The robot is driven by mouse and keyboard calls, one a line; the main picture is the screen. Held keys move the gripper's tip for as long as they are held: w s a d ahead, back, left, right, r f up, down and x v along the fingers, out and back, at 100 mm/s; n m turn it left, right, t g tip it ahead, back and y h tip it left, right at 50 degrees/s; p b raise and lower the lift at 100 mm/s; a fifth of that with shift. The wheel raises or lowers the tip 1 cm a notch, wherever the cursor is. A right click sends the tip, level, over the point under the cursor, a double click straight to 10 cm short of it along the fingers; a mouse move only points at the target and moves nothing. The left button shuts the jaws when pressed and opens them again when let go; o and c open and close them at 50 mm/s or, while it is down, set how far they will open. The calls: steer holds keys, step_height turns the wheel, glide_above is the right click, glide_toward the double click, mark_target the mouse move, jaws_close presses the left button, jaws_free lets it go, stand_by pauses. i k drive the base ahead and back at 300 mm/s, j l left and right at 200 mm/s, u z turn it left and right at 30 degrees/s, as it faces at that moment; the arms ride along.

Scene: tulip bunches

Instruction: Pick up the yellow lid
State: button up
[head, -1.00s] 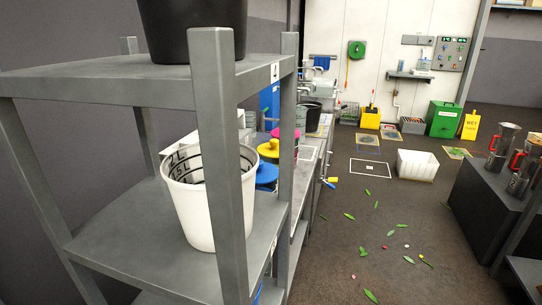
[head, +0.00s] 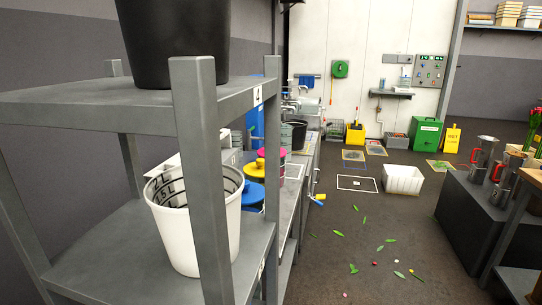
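A small yellow shape (head: 260,162), which may be the yellow lid, shows just left of the grey shelf's right post, among round blue and pink pieces on the bench beyond. It is small and partly hidden, so I cannot tell its full outline. A blue disc (head: 254,193) lies just below it. My gripper is not in view.
A grey shelf rack (head: 205,180) stands close on the left, with a white measuring bucket (head: 190,235) and a black bucket (head: 165,45). A white crate (head: 403,180) stands on the floor. Leaves lie scattered on the open floor. A dark stand (head: 470,215) is at right.

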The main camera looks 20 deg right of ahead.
mark_target(253, 169)
steer(key=i+l+u, duration=0.1)
steer(key=i+l, duration=0.5)
steer(key=i+l+u, duration=0.1)
steer(key=i+l, duration=0.95)
steer(key=l, duration=0.3)
steer(key=i+j+u, duration=0.05)
